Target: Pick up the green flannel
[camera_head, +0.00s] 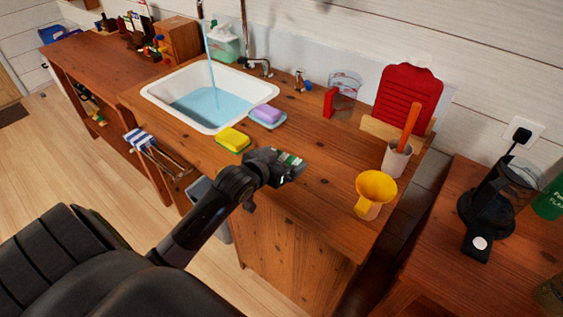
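A small green and pale patterned patch, which looks like the green flannel (291,158), shows at the tip of my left gripper (287,169) over the wooden counter (318,200). The gripper and wrist cover most of it, so its full shape is hidden. My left arm reaches in from the lower left, and the gripper is low over the counter, right of the yellow sponge. I cannot tell whether its fingers are open or shut on the cloth. My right gripper is not in view.
A water-filled sink (152,97) has a running stream. A yellow funnel-like cup (375,187), a white holder (396,160) and a red board (407,98) stand to the right.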

